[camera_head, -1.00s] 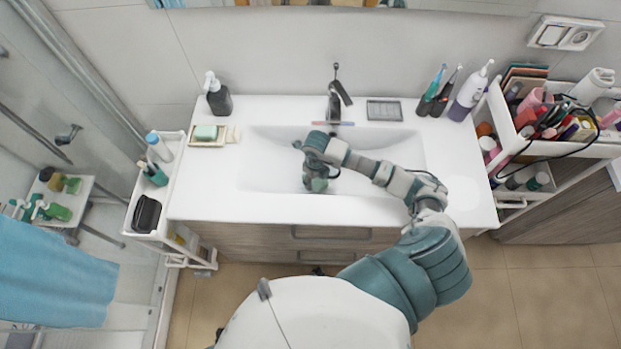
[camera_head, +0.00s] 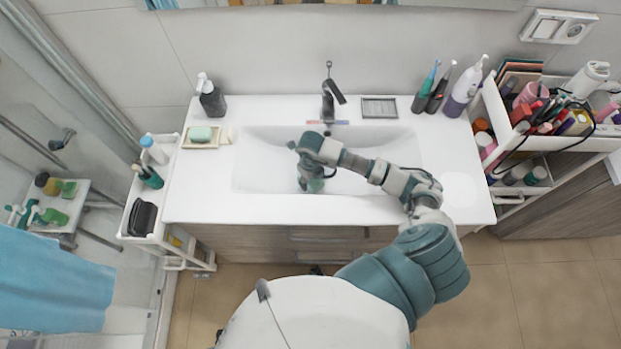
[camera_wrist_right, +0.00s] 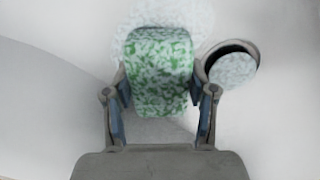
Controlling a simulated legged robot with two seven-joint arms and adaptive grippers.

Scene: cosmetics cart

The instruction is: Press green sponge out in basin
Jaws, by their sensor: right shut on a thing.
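The green sponge (camera_wrist_right: 160,75) shows in the right wrist view, mottled green and white as if covered in foam. My right gripper (camera_wrist_right: 161,98) is shut on it, with one finger on each side. In the head view my right gripper (camera_head: 312,184) points down into the white basin (camera_head: 260,175); the sponge is hidden there. A pale foamy patch lies on the basin floor beyond the sponge in the wrist view. The round drain (camera_wrist_right: 232,65) is just right of the sponge, also with foam on it. My left gripper is not in view.
The black faucet (camera_head: 330,98) stands behind the basin. A soap dish (camera_head: 201,137) and a dark pump bottle (camera_head: 211,99) are on the left counter. Toothbrushes and a white-purple bottle (camera_head: 465,87) stand at the right back. Side carts flank the counter.

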